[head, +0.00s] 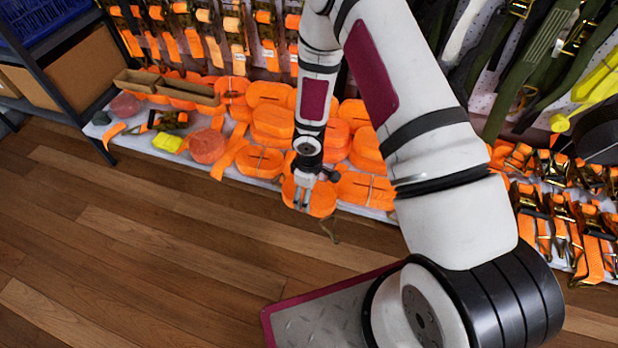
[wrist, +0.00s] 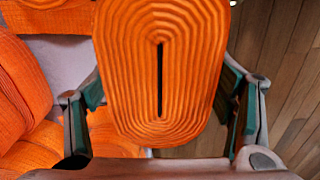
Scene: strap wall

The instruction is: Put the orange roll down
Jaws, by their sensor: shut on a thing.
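My gripper (head: 303,197) is at the front edge of the low white shelf (head: 225,172), pointing down in the head view. In the wrist view the orange roll (wrist: 125,75) sits between the two fingers of my gripper (wrist: 160,110), a flat oval coil with a dark slit in its middle. The fingers are shut on its sides. In the head view the same roll (head: 321,200) shows around the fingers, partly hidden by them. Whether it touches the shelf I cannot tell.
Other orange rolls (head: 259,161) lie close by on the shelf, to both sides and behind. A pinkish roll (head: 207,146) and a yellow item (head: 167,142) lie to the left. Buckled straps (head: 565,215) are at the right. The wooden floor (head: 150,240) in front is clear.

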